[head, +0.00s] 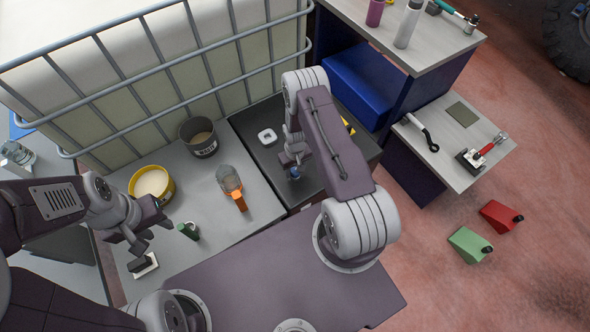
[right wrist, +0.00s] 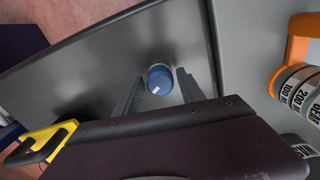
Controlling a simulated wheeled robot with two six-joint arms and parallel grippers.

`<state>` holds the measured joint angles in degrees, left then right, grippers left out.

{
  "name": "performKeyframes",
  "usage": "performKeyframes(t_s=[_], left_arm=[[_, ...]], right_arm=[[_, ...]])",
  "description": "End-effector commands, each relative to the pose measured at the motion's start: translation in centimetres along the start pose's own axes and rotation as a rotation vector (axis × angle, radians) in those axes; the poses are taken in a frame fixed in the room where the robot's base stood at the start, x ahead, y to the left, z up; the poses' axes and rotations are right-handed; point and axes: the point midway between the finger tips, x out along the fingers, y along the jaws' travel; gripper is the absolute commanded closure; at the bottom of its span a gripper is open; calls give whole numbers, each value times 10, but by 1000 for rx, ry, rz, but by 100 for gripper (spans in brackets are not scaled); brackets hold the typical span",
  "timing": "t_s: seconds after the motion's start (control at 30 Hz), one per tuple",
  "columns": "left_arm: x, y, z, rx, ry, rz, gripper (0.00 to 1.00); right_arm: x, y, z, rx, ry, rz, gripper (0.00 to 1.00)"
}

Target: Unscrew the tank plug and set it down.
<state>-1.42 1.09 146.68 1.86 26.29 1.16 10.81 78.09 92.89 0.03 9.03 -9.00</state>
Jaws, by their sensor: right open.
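The tank plug looks to be the round blue cap (head: 295,173) on the dark grey top (head: 262,158) of a box-like unit. In the right wrist view the blue cap (right wrist: 160,78) has a small white mark and shows between my finger tips. My right gripper (head: 292,160) is open above and around the cap; I cannot tell whether a finger touches it. The right gripper also shows in the right wrist view (right wrist: 162,88). My left gripper (head: 147,236) appears open and empty over the grey bench at the left.
A caged white tank (head: 160,65) stands behind.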

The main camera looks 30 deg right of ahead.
Motion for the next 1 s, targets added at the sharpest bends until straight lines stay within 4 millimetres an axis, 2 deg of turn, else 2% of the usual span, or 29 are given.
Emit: performKeyframes(t_s=[0.2,0.37,0.53,0.57,0.67,0.83,1.0], left_arm=[[0,0,0,0,0,0,64],[0,0,0,0,0,0,64],[0,0,0,0,0,0,64],[0,0,0,0,0,0,64],[0,0,0,0,0,0,64],[0,0,0,0,0,0,64],[0,0,0,0,0,0,64]], right_arm=[[0,0,0,498,0,0,53],[0,0,0,672,0,0,53],[0,0,0,678,0,0,53],[0,0,0,678,0,0,59],[0,0,0,677,0,0,87],[0,0,0,638,0,0,88],[0,0,0,267,0,0,88]])
